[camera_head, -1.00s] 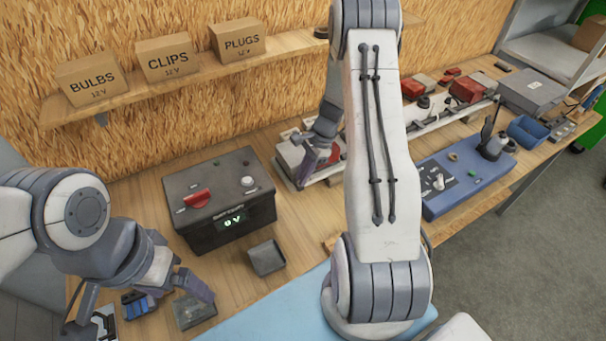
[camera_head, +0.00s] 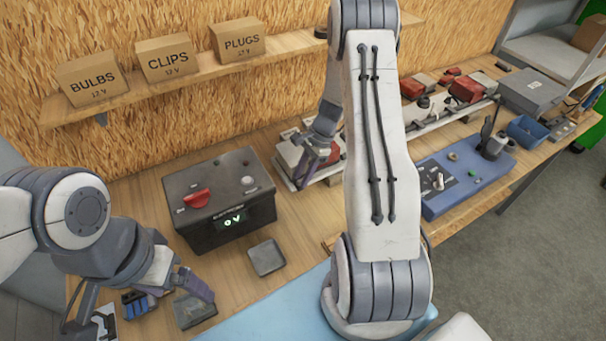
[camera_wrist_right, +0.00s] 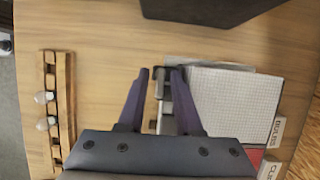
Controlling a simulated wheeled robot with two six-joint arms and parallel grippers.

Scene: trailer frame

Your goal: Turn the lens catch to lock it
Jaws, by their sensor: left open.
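The lamp unit with a pale gridded lens (camera_wrist_right: 235,105) lies on the bench in the right wrist view; part of the unit also shows in the head view (camera_head: 289,155). The lens catch (camera_wrist_right: 159,83) is a small dark metal piece at the lens's left edge. My right gripper (camera_wrist_right: 160,73) has its two fingers on either side of the catch; whether they press on it is unclear. In the head view my right gripper (camera_head: 313,163) is over the lamp unit, and my own arm covers part of that area. My left gripper (camera_head: 140,310) is open and empty at lower left.
A black box with a red knob and display (camera_head: 225,200) stands left of the lamp unit. A small grey tray (camera_head: 267,257) lies in front of it. A wooden rack with bulbs (camera_wrist_right: 56,110) is at the left in the wrist view. A blue test station (camera_head: 465,175) stands at right.

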